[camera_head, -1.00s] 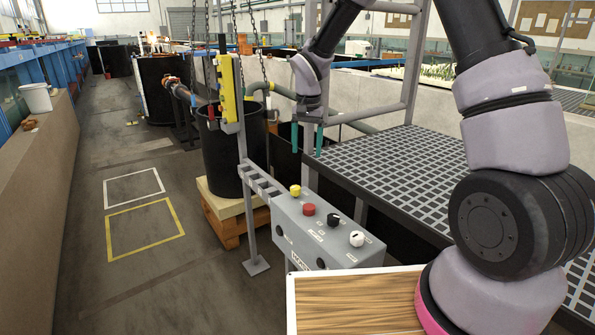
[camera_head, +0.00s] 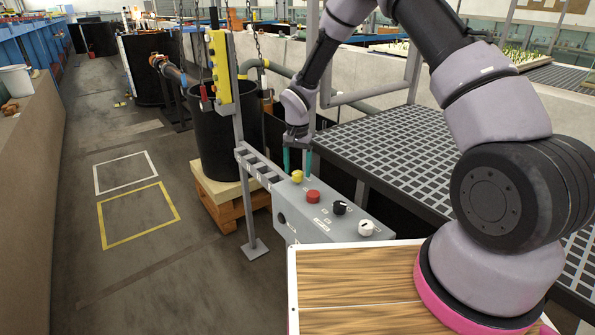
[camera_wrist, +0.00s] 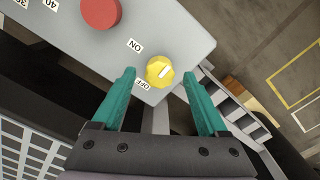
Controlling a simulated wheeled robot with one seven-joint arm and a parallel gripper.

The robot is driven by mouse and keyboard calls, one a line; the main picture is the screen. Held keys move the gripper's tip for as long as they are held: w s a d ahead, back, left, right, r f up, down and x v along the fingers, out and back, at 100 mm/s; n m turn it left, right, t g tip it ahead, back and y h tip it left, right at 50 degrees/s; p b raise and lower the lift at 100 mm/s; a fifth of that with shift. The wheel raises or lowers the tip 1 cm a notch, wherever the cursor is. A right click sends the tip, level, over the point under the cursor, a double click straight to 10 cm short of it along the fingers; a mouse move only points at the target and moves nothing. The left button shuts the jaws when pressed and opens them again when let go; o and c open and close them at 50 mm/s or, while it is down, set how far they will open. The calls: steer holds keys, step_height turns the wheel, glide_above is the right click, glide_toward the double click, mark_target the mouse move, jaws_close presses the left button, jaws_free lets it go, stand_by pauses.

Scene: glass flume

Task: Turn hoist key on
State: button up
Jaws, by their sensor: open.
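The hoist key looks to be the yellow knob (camera_head: 297,177) at the far end of the grey control box (camera_head: 327,222). In the wrist view the yellow knob (camera_wrist: 160,71) has a pale pointer line slanting across it, with an ON label (camera_wrist: 135,45) and an OFF label (camera_wrist: 143,84) beside it. The pointer's lower end lies towards the OFF side. My gripper (camera_head: 298,172) is open above the box. In the wrist view its teal fingertips (camera_wrist: 159,73) stand on either side of the knob; I cannot tell whether they touch it.
A red button (camera_head: 313,196), a black knob (camera_head: 340,207) and a white knob (camera_head: 366,228) sit along the same box. A yellow pendant (camera_head: 219,66) hangs on the post beyond. A metal grating (camera_head: 400,150) lies to the right.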

steer(key=shift+f, duration=0.55)
jaws_close()
